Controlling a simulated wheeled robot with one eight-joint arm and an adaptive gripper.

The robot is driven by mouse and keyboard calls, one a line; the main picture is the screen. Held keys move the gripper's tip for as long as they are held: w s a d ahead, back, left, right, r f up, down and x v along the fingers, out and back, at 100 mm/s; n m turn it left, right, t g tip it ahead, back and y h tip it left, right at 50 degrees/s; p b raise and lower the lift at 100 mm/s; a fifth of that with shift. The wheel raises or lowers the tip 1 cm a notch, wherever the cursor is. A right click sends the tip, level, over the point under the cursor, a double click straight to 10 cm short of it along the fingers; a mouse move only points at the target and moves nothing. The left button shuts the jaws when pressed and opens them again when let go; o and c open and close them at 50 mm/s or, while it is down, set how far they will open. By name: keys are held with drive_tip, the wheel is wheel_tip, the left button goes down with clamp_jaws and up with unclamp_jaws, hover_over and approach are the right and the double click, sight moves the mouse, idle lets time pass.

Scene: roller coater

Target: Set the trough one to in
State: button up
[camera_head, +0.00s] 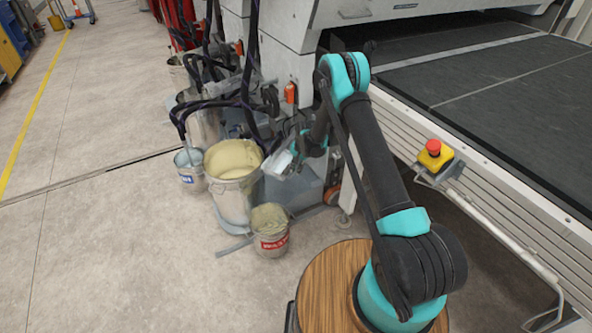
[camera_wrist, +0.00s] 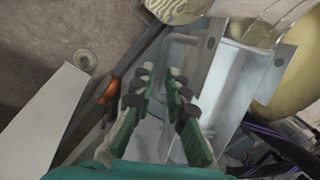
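My gripper (camera_wrist: 161,72) shows in the wrist view with its two green, black-padded fingers apart and nothing visibly held between them. In the head view my arm reaches toward the machine's lower left, and the gripper is small and hard to make out there. A grey metal bracket-like part (camera_wrist: 218,85) lies behind and to the right of the fingers in the wrist view. I cannot tell whether it touches them. No part is clearly marked as trough one, and I cannot tell its setting.
A large bucket of cream paint (camera_head: 233,190), a smaller labelled bucket (camera_head: 270,240) and a blue-labelled pail (camera_head: 190,175) stand by the machine. Dark hoses (camera_head: 215,103) hang above them. A red emergency button (camera_head: 433,148) sits on the conveyor side.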

clamp_jaws()
